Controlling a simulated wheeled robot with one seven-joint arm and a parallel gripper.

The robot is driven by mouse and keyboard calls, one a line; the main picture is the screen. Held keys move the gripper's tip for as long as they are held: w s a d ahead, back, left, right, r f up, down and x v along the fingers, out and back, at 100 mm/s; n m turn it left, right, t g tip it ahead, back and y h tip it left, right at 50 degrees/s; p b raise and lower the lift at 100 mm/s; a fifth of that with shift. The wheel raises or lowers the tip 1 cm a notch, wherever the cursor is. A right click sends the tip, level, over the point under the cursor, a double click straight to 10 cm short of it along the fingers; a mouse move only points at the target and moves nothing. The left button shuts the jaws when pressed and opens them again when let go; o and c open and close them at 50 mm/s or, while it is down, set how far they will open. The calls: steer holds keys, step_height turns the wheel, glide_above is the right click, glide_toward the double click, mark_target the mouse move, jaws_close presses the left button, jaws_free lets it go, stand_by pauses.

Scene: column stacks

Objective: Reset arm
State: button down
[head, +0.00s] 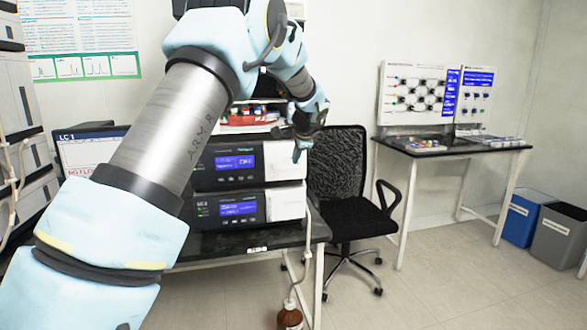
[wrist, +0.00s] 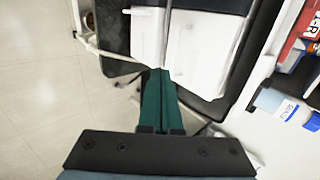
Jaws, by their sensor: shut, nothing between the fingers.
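My gripper (head: 297,155) is shut and empty. In the head view it points down just in front of the right end of the stacked instrument modules, close to the white front panel of the upper module (head: 236,162). In the wrist view the green fingers of my gripper (wrist: 162,72) lie together, with their tips over the white panels (wrist: 195,45). I cannot tell whether the tips touch the panel. My arm crosses the left and middle of the head view and hides part of the stack.
The modules stand on a dark bench (head: 262,240). A black office chair (head: 352,195) stands close on the right. A brown bottle (head: 290,317) is on the floor. A side table (head: 440,147) and two bins (head: 520,218) are farther right. A white bottle (wrist: 275,103) shows in the wrist view.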

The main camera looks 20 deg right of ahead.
steer(key=b+v, duration=0.1)
steer(key=v, duration=0.4)
steer(key=s+a+f+n+g+y, duration=0.15)
steer(key=s+a+f+n, duration=0.3)
steer(key=a, duration=0.85)
steer(key=s+a+f+n+g+h, duration=0.1)
steer(key=s+a+f+n+g, duration=0.3)
steer(key=a, duration=0.9)
steer(key=s+a+f+n, duration=0.3)
steer(key=s+a, duration=0.3)
steer(key=s, duration=0.3)
steer(key=s+a+f+n+g, duration=0.1)
steer(key=s+a+f+n, duration=0.2)
steer(key=s+a+n, duration=0.3)
steer(key=s+a, duration=0.1)
steer(key=s, duration=0.2)
steer(key=shift+a+f, duration=0.25)
steer(key=shift+n, duration=0.25)
